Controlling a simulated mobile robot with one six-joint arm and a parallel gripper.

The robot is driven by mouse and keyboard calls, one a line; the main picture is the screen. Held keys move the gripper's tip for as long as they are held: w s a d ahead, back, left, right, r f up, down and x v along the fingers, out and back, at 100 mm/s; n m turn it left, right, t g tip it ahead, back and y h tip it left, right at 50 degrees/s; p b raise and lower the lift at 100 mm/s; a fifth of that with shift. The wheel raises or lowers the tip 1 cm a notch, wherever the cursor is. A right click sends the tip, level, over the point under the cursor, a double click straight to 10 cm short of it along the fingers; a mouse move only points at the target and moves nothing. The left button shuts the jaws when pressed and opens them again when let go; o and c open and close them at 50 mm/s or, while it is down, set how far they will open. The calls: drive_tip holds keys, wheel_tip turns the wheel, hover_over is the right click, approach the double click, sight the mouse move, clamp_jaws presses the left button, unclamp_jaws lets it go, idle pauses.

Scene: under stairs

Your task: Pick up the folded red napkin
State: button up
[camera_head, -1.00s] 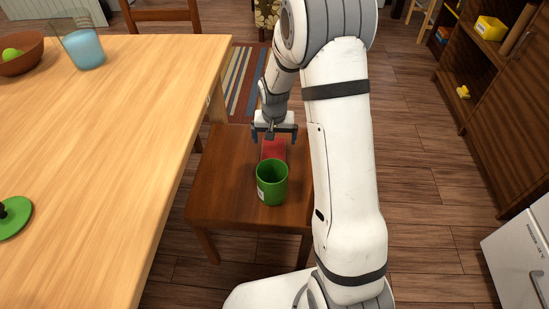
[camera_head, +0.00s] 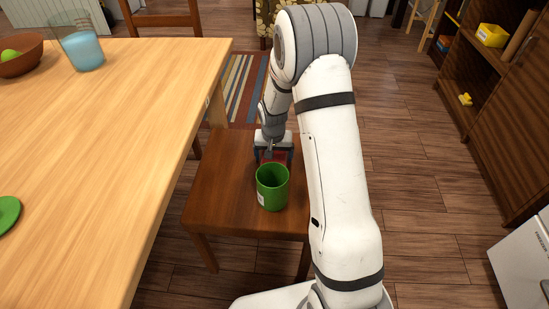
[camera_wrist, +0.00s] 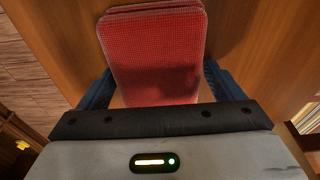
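The folded red napkin (camera_wrist: 153,50) lies on the small brown wooden table. In the head view only a sliver of it (camera_head: 275,157) shows, behind the green mug and between my fingers. My gripper (camera_head: 273,158) points down over it, low at the tabletop. In the wrist view my two blue-grey fingers (camera_wrist: 158,88) stand apart on either side of the napkin, close to its side edges. I cannot tell whether they touch it. The napkin's near end is hidden under the gripper body.
A green mug (camera_head: 272,190) stands upright on the small table (camera_head: 220,195), just in front of my gripper. A large light wooden table (camera_head: 120,130) is on the left, higher up. Shelves (camera_head: 475,95) and a white fridge (camera_head: 525,262) stand on the right.

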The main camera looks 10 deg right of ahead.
drive_tip(key=c, duration=0.8)
wheel_tip(320, 180, up, 10)
drive_tip(key=p, duration=0.3)
drive_tip(key=shift+p, duration=0.3)
